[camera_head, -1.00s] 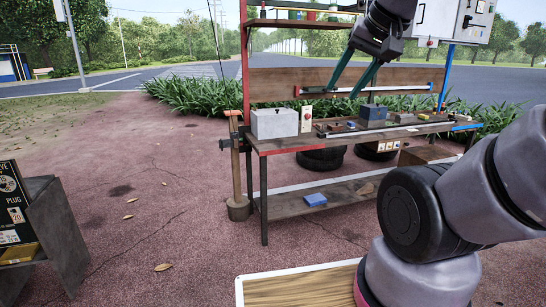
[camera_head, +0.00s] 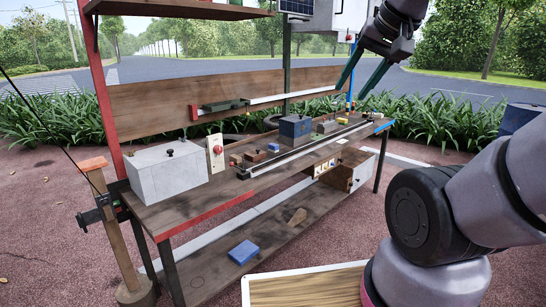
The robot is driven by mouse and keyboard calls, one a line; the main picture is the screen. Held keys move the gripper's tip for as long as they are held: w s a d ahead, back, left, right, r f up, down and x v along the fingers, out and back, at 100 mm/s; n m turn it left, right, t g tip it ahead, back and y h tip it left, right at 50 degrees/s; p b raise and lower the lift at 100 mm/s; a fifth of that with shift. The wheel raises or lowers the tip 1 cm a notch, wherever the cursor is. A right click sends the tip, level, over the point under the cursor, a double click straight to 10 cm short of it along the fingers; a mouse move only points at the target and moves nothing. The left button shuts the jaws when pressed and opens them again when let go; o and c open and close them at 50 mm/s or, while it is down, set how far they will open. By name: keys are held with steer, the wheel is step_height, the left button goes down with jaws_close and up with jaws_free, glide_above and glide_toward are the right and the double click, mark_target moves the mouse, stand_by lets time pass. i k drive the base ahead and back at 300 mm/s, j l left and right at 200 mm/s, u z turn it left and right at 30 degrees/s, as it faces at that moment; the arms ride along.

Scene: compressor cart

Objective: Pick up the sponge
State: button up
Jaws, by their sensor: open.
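A blue rectangular block (camera_head: 244,252) lies on the lower shelf (camera_head: 212,272) of the workbench, near its front left part. It may be the sponge, but I cannot tell for sure. A small yellow piece (camera_head: 273,147) lies among the items on the bench top. My gripper (camera_head: 350,94) is at the upper right with two long dark green fingers spread apart. It is open and empty, in the air, well above and to the right of the blue block.
The bench top (camera_head: 195,196) carries a grey box (camera_head: 167,171), a white switch box (camera_head: 215,154), a dark blue box (camera_head: 295,130) and a long metal rail. A post with a vise (camera_head: 105,212) stands at the left end.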

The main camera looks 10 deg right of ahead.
mark_target(344, 122)
steer(key=i+l+z, duration=0.1)
steer(key=i+z, duration=0.95)
steer(key=i+l, duration=0.15)
steer(key=i, duration=0.2)
steer(key=i+l+u, duration=0.15)
steer(key=i, duration=0.2)
steer(key=i+l+u, duration=0.65)
steer(key=i+l, duration=0.15)
steer(key=l, duration=0.15)
